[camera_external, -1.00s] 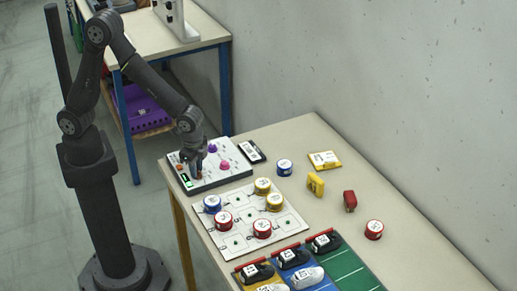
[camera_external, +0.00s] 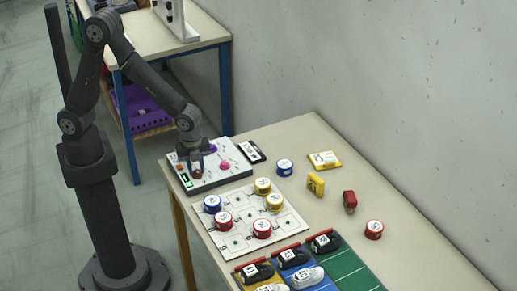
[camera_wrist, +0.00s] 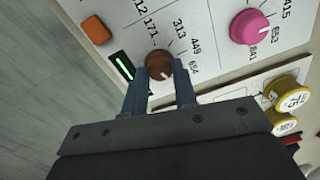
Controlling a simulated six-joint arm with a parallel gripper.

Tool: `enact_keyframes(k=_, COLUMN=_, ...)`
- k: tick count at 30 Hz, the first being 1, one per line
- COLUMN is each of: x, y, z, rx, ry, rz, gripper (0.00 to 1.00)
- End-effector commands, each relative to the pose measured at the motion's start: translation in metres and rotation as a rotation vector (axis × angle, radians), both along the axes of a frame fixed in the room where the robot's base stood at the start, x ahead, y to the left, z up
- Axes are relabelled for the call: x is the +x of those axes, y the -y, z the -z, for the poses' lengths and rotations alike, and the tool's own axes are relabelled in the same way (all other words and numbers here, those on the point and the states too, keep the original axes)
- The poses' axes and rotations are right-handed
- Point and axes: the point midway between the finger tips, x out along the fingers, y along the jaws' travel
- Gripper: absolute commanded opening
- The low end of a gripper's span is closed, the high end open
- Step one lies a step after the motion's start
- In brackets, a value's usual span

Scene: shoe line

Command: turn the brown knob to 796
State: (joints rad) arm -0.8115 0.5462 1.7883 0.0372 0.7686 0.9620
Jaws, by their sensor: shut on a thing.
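The brown knob (camera_wrist: 158,63) sits on a white control panel (camera_external: 227,175) at the near left end of the table. In the wrist view its top shows between the tips of my two blue-grey fingers. My gripper (camera_wrist: 162,80) is shut on the knob from its two sides. Printed numbers around the knob include 171, 313 and 449; others are cut off or hidden, and I cannot make out 796. In the external view my gripper (camera_external: 196,168) is over the panel's near left part, and the wrist hides much of the knob.
A pink knob (camera_wrist: 249,27) is to the right of the brown one. An orange button (camera_wrist: 95,29) and a green-lit display (camera_wrist: 123,66) are to its left. A white board (camera_external: 240,245) with several round tins lies beside the panel. Shoes stand on coloured mats further along.

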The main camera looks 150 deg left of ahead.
Motion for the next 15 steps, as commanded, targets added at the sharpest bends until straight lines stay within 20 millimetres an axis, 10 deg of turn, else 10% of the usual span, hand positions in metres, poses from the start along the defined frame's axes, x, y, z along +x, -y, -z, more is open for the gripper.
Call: enact_keyframes(k=15, x=0.0003, y=-0.0002, z=-0.0004, rx=0.001, ry=0.001, rz=0.08, gripper=0.03)
